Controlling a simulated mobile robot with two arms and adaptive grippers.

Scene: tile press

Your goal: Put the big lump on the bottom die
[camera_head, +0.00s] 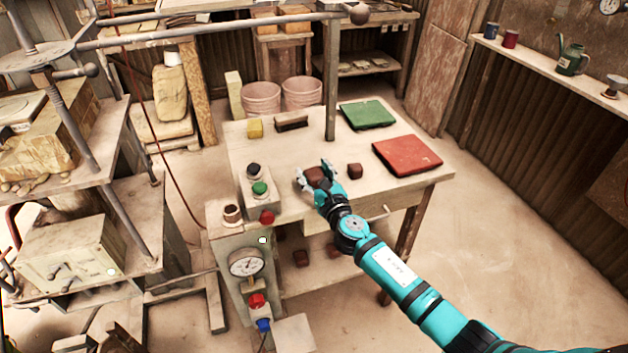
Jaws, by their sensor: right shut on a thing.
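The big lump (316,178) is dark reddish-brown and sits at the front of the wooden worktable. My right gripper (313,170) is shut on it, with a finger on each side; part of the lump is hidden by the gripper. I cannot tell whether the lump touches the table. A smaller dark brown lump (354,171) lies on the table just right of the gripper. The press, with its long metal bars (220,34), stands at the left. I cannot pick out the bottom die with certainty. My left gripper is not in view.
A red mat (407,155) and a green mat (367,115) lie on the table's right side. A yellow block (255,128) and a brush (291,124) lie at its back. A control box with a gauge (246,263) stands in front. A vertical metal post (331,80) rises behind the gripper.

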